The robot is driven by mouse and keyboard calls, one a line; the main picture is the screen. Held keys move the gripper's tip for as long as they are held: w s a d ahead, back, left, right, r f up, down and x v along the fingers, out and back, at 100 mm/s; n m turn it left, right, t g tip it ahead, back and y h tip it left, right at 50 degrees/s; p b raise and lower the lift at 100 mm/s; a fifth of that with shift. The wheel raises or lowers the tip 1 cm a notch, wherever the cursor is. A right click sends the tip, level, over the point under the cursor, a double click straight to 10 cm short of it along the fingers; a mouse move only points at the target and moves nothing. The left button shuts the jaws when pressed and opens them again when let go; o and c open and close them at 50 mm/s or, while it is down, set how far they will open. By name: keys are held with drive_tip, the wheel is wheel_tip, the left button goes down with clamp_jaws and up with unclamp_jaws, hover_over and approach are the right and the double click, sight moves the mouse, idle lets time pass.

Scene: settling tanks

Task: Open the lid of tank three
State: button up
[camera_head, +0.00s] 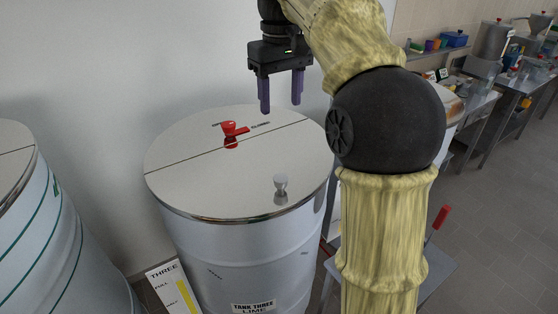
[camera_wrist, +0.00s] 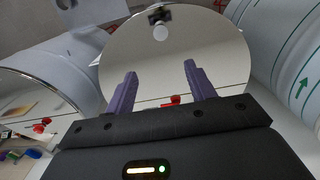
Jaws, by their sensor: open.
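Tank three (camera_head: 252,262) is a pale ribbed drum labelled "TANK THREE LIME" in the head view. Its round shiny lid (camera_head: 195,180) lies flat and shut, with a dark seam across it. A grey knob (camera_head: 281,190) stands on the front half. A red latch handle (camera_head: 232,131) sits at the seam, with small lettering beside it. My gripper (camera_head: 281,108) is open and empty, fingers pointing down, above the back of the lid and apart from it. In the wrist view, the knob (camera_wrist: 160,33) and red latch (camera_wrist: 172,100) show beyond and between the purple fingers (camera_wrist: 160,69).
Another tank with green bands (camera_head: 50,235) stands at the left. A wall rises behind tank three. My arm covers the area at its right. A signboard (camera_head: 172,288) marked "THREE" stands at its foot. Steel benches (camera_head: 510,85) with small items line the right back.

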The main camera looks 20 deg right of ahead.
drive_tip(key=shift+s+a, duration=0.1)
drive_tip(key=shift+s, duration=0.15)
drive_tip(key=b, duration=0.1)
approach(280, 177)
wheel_tip(280, 177, down, 7)
drive_tip(key=shift+f, duration=0.1)
idle(0.5)
clamp_jaws()
